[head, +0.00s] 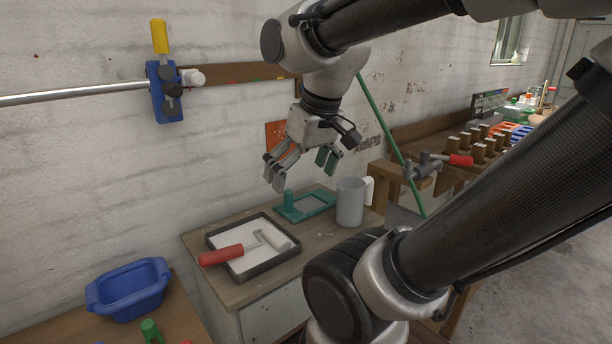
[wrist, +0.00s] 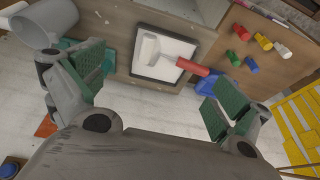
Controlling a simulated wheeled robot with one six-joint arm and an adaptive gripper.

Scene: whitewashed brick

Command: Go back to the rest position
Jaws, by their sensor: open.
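My gripper (head: 303,170) is open and empty in the head view. It hangs above the back part of a wooden cabinet top (head: 232,292), apart from the things on it. In the wrist view my gripper (wrist: 150,95) shows its two green-padded fingers spread wide, with nothing between them. On the cabinet are a black-rimmed tray (head: 250,272) with a red-handled roller (head: 222,255) lying across it, a green tool (head: 306,206) and a grey mug (head: 350,203) with a white handle.
A blue tub (head: 128,290) stands on a wooden surface at the lower left. A metal bar (head: 75,93) with a blue clamp (head: 167,92) is at the wall. A green rod (head: 385,130) slants behind my arm. A bench (head: 450,128) with several small blocks runs along the right.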

